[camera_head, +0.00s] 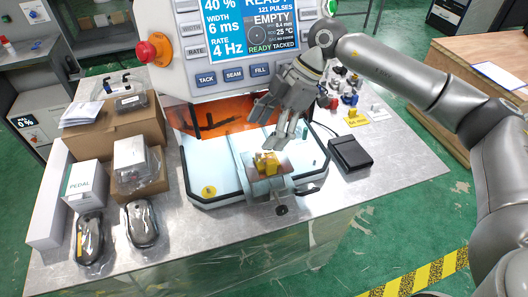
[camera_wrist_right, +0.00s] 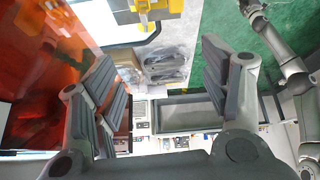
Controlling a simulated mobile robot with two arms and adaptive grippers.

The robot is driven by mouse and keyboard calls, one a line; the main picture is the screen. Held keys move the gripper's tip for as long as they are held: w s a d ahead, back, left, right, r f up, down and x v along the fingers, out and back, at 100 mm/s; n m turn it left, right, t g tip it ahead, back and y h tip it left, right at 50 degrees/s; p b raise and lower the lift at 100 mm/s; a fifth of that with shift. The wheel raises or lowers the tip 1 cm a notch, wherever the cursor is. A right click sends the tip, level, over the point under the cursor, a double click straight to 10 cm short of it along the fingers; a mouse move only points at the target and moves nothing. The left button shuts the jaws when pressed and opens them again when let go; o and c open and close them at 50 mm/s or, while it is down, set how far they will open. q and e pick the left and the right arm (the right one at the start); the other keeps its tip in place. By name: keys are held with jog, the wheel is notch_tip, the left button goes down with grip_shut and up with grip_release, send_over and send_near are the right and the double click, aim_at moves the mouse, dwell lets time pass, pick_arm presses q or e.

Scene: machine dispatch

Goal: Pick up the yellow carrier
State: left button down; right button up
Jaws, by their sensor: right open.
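The yellow carrier (camera_head: 266,163) is a small block on a metal slide plate at the front of the machine's white bed. A yellow part (camera_wrist_right: 155,8) at the top edge of the right wrist view looks like this carrier, partly cut off. My right gripper (camera_head: 266,128) is open and empty, above and slightly behind the carrier, with its fingers tilted down. Both fingers (camera_wrist_right: 160,62) show in the right wrist view with a wide gap between them. They do not appear to touch the carrier. My left gripper is not seen.
The machine's control panel (camera_head: 245,45) rises behind the gripper. Cardboard boxes (camera_head: 115,125) and two bagged dark items (camera_head: 142,222) lie on the left. A black pedal (camera_head: 350,153) and a yellow tag (camera_head: 354,119) are on the right. The bench (camera_head: 400,165) is bare at the front right.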

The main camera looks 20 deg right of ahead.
jog(key=d+m+h, duration=0.1)
jog(key=d+h, duration=0.1)
jog(key=d, duration=0.2)
jog(key=p, duration=0.1)
send_near(264, 160)
jog(key=shift+x, duration=1.2)
jog(key=p+x, duration=0.2)
jog(key=x, duration=0.2)
jog(key=shift+s+f, duration=0.2)
jog(key=shift+f, duration=0.25)
jog(key=shift+a+f, duration=0.2)
jog(key=shift+f, duration=0.2)
jog(key=c, duration=0.9)
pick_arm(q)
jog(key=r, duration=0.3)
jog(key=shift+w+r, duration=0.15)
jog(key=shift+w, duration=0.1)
pick_arm(e)
jog(key=shift+o, duration=0.2)
jog(key=shift+r, duration=0.15)
